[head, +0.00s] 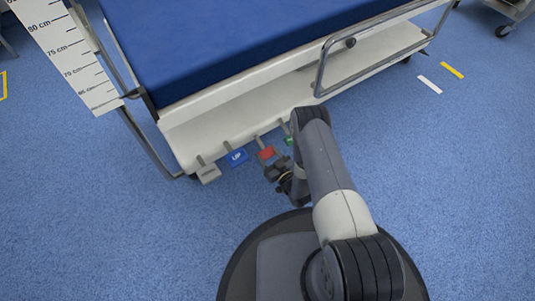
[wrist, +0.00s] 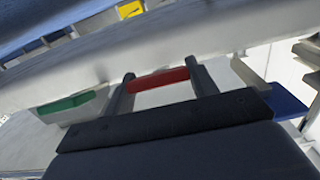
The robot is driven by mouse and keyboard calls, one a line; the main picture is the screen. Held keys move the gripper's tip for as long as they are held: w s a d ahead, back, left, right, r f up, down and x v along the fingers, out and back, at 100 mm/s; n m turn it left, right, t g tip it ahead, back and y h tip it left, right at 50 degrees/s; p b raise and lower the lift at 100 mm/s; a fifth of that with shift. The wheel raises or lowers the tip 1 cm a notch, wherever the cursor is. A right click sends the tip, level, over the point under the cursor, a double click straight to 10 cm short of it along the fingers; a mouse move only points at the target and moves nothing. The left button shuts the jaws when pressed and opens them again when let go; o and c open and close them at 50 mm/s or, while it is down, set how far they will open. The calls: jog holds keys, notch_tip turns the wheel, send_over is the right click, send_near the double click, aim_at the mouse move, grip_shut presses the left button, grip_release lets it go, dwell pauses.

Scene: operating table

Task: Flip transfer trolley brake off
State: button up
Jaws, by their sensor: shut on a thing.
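The transfer trolley (head: 215,115) has a blue mattress and a white lower frame, with a row of foot pedals along its near edge. The red pedal (head: 266,153) is between a blue pedal marked UP (head: 237,157) and a green pedal (head: 289,141). My gripper (head: 275,168) is low at the red pedal. In the wrist view, its two fingers (wrist: 160,72) stand on either side of the red pedal (wrist: 158,79), shut on it. The pedal's lower part is hidden by the gripper body.
A grey pedal (head: 208,173) is at the left end of the row. The green pedal (wrist: 65,104) and blue pedal (wrist: 288,101) flank my gripper closely in the wrist view. A metal side rail (head: 322,70) hangs to the right.

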aim_at(261, 145)
jog(key=shift+c, duration=1)
jog(key=r+g+p, duration=0.1)
jog(key=r+p, duration=0.1)
jog(key=shift+d+h+p, duration=0.1)
jog(key=shift+h+p, duration=0.2)
jog(key=shift+h, duration=0.1)
jog(key=shift+s+r+g+h+p, duration=0.1)
jog(key=shift+r+g+h+p, duration=0.4)
jog(key=shift+g+p, duration=0.45)
jog(key=shift+r+g+h+p, duration=0.25)
jog(key=shift+g+h+p, duration=0.3)
jog(key=shift+g, duration=0.1)
jog(key=o, duration=1.4)
jog(key=shift+s, duration=0.1)
